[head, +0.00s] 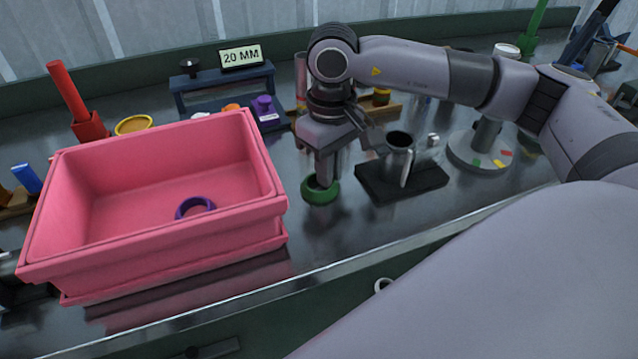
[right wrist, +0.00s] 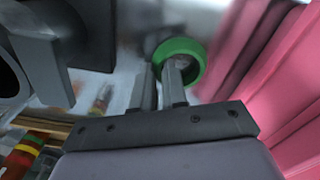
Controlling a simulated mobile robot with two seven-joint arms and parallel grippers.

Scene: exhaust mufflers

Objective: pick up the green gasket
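The green gasket (head: 321,192) is a thick ring on the metal bench, just right of the pink bin. It also shows in the right wrist view (right wrist: 193,50). My right gripper (head: 322,180) points down at it from above. In the right wrist view, my right gripper (right wrist: 160,68) has its fingers close together, one inside the ring and one outside, with the near wall pinched between them. The gasket appears still at bench level. My left gripper is not in view.
A pink bin (head: 75,185) stands left, with a purple ring (head: 195,207) inside. A black block (head: 425,183) with a metal cylinder (head: 399,150) stands close on the right. Behind are a blue stand (head: 222,80) and a "20 MM" sign (head: 241,57). The bench's front edge is near.

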